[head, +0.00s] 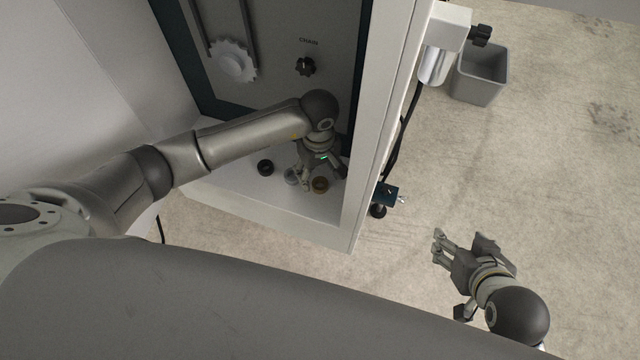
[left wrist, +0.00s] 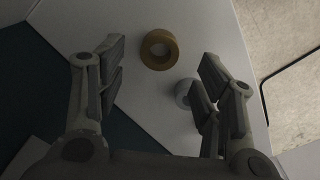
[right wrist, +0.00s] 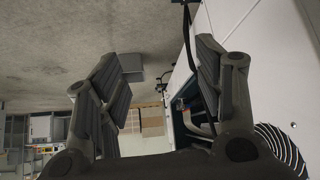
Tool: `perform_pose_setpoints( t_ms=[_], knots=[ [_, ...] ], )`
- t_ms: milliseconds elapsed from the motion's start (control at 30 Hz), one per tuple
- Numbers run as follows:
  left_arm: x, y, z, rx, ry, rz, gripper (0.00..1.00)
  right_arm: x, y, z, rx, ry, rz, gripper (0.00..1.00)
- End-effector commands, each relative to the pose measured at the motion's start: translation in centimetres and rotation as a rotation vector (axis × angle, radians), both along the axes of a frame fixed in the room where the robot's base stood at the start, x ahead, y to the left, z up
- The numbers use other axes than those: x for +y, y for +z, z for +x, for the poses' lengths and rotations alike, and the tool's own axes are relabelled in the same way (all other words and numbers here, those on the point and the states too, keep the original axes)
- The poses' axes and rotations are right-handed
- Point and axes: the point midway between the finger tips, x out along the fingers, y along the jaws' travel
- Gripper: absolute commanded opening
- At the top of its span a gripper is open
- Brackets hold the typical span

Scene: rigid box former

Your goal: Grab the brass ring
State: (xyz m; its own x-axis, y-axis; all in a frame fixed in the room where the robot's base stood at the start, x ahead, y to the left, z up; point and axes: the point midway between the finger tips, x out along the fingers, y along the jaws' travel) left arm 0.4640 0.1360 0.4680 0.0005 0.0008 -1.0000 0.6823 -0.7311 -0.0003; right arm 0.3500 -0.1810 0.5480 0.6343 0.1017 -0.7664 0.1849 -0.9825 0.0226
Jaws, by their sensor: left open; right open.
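The brass ring (head: 320,184) stands on the white floor of the machine's recess, near its front right. In the left wrist view the brass ring (left wrist: 159,49) lies ahead of my open fingers, between their lines and apart from both. My left gripper (head: 308,176) is open and empty inside the recess, just above and beside the rings. In its own wrist view, my left gripper (left wrist: 158,72) shows both fingers spread wide. My right gripper (head: 440,248) is open and empty out over the floor, right of the machine.
A silver-grey ring (head: 291,176) sits just left of the brass one; it also shows by the right finger in the left wrist view (left wrist: 184,93). A black ring (head: 265,167) is further left. The machine's white frame (head: 362,150) bounds the recess at right. A grey bin (head: 480,75) stands beyond.

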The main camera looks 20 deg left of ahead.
Motion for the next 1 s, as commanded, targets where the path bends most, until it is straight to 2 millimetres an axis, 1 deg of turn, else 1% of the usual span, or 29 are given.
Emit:
perform_pose_setpoints(
  t_ms=[33,100,200,300,467,667,1000],
  knots=[
    [-0.2,-0.9,-0.2,0.004,0.000,-0.002,0.61,0.3,0.2,0.7,-0.039,0.004,0.009,0.61],
    [-0.3,-1.7,-0.2,0.003,0.002,-0.001,0.61,0.6,0.9,1.8,-0.096,0.008,0.021,0.61],
    [-0.3,-2.7,-0.2,0.001,0.001,-0.001,0.61,1.1,1.8,3.0,-0.169,0.012,0.037,0.61],
    [-0.3,-3.4,-0.2,0.001,0.001,-0.001,0.61,1.4,2.6,3.7,-0.219,0.016,0.048,0.61],
    [-0.3,-3.7,-0.2,0.001,0.001,-0.001,0.61,1.6,3.2,4.2,-0.253,0.018,0.056,0.61],
    [-0.3,-3.7,-0.2,0.000,0.000,0.000,0.61,1.6,3.2,4.2,-0.254,0.018,0.056,0.61],
    [-0.3,-3.7,-0.2,0.000,0.000,0.000,0.18,1.5,3.2,4.2,-0.253,0.017,0.055,0.61]
  ],
)
